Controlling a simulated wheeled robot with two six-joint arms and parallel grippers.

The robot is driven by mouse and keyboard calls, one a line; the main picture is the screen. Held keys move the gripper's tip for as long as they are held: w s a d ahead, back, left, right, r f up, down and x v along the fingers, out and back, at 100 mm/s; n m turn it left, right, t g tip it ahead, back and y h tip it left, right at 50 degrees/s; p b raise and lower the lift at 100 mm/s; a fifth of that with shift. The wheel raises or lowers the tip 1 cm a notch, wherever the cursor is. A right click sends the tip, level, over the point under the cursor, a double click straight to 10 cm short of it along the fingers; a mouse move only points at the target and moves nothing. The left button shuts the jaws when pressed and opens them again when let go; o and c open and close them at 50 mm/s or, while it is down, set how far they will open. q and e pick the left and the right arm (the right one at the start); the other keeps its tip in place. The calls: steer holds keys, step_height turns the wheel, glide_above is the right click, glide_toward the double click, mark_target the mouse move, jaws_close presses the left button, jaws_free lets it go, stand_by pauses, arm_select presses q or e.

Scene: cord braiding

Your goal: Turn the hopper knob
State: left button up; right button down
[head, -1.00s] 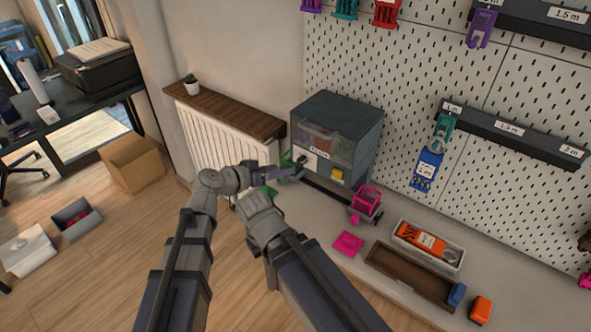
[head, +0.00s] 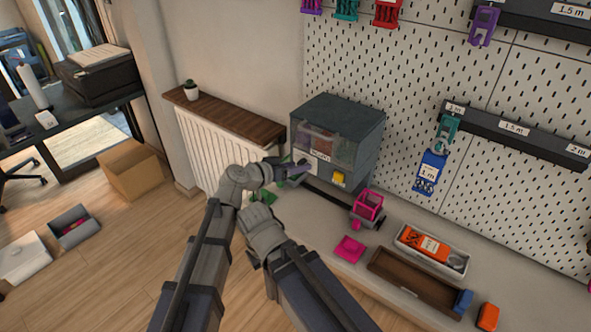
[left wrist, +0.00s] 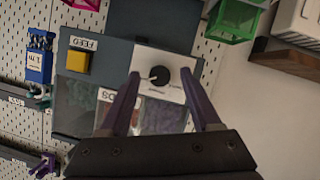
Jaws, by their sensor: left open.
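The hopper (head: 352,128) is a dark grey box with a clear front window, standing on the bench against the pegboard. Its black round knob (left wrist: 159,76) sits on a white panel (left wrist: 175,58), with a white pointer mark, in the left wrist view. My left gripper (left wrist: 161,72) is open, with its two purple fingers on either side of the knob in that picture; contact cannot be told. In the head view the left gripper (head: 299,168) is at the hopper's lower front and covers the knob. My right forearm shows, but its gripper is hidden.
A yellow feed button (head: 338,178) is beside the knob panel. A green bin (left wrist: 236,20) is close by. A grey tray with an orange item (head: 431,246) and a brown tray (head: 412,282) lie further right.

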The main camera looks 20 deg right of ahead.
arm_select(q)
jaws_close()
stand_by(0.5)
